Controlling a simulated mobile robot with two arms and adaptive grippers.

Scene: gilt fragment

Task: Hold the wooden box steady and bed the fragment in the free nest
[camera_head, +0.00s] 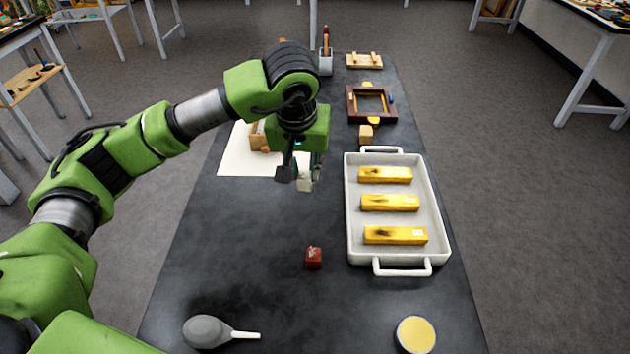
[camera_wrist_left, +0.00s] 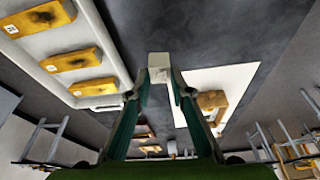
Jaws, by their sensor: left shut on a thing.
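My left gripper (camera_head: 304,172) is shut on a small pale block (camera_head: 304,184) above the dark bench; the block also shows between the fingertips in the left wrist view (camera_wrist_left: 159,64). A light wooden box (camera_head: 257,138) sits on a white sheet (camera_head: 233,158), partly hidden behind my left gripper; it also shows in the left wrist view (camera_wrist_left: 211,100). Its inside cannot be made out. Three dark-stained gilt fragments, far (camera_head: 385,175), middle (camera_head: 390,203) and near (camera_head: 395,235), lie apart in a white tray (camera_head: 437,235). No nest can be told apart. My right gripper is out of view.
A red cube (camera_head: 313,258) lies left of the tray. A grey blower bulb (camera_head: 207,331) and a yellow round tin (camera_head: 415,335) lie at the near end. A wooden block (camera_head: 366,134), a dark frame (camera_head: 352,104) and a brush cup (camera_head: 326,64) stand beyond. The near middle is mostly clear.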

